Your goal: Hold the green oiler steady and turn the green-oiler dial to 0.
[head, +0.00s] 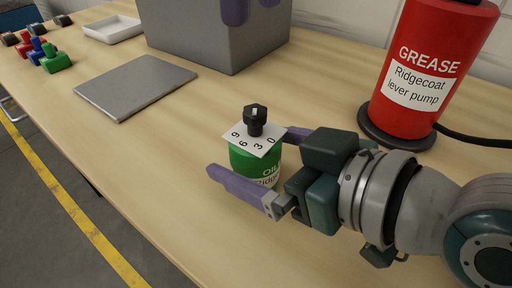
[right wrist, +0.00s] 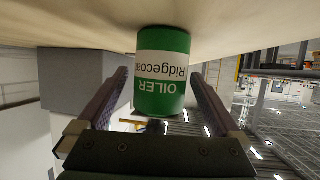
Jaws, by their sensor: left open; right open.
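The green oiler (head: 243,163) stands upright on the table, with a white label. On top is a white plate (head: 240,140) showing 9, 6, 3 and 0, and the black dial (head: 255,122) with a white mark; I cannot tell which number it points to. My right gripper (head: 250,151) is open, with one purple finger on each side of the oiler. The right wrist view shows the oiler (right wrist: 162,98) upside down between the fingers (right wrist: 160,76), with gaps on both sides. My left gripper (head: 252,8) is open at the top edge, above a grey box, only its fingertips showing.
The grey box (head: 210,42) and a flat grey plate (head: 135,88) lie behind the oiler. A red grease pump (head: 432,70) on a black base stands at the right. A white tray (head: 113,29) and several small coloured items (head: 55,60) are at the far left.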

